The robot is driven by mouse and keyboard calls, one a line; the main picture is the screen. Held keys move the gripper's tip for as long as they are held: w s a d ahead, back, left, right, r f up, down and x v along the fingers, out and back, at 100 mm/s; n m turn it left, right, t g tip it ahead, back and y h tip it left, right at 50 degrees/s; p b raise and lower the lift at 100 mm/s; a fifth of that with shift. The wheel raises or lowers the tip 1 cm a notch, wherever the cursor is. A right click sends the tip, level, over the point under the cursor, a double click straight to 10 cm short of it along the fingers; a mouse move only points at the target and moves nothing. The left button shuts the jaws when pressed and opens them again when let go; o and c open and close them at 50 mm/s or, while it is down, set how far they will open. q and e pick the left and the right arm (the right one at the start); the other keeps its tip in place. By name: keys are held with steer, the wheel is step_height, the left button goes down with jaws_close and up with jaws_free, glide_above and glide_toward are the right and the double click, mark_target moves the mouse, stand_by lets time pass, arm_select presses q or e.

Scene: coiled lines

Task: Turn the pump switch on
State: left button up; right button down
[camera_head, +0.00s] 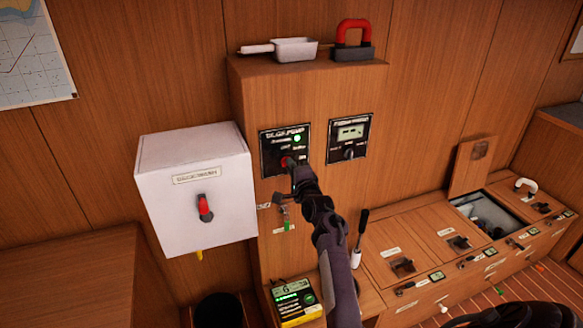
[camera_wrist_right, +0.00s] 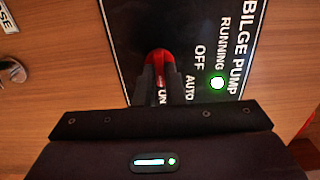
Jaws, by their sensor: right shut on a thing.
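The black bilge pump panel (camera_head: 283,141) is on the front of the wooden cabinet, and it also fills much of the right wrist view (camera_wrist_right: 140,30). The red pump switch (camera_wrist_right: 159,62) is at the panel's lower part. My right gripper (camera_head: 292,164) is at the panel, its dark fingers shut on the red switch. My left gripper does not show.
A panel with a small display (camera_head: 349,135) is to the right. A white box (camera_head: 197,190) with a red handle is to the left. A metal scoop (camera_head: 292,49) and a red-handled block (camera_head: 353,42) are on the cabinet top. Bench hatches (camera_head: 400,263) are at lower right, one open.

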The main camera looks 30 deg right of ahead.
stand_by(0.4)
steer(key=c, duration=1.5)
jaws_free()
steer(key=shift+b+v, duration=0.75)
steer(key=shift+v, duration=3.15)
steer(key=shift+f, duration=0.1)
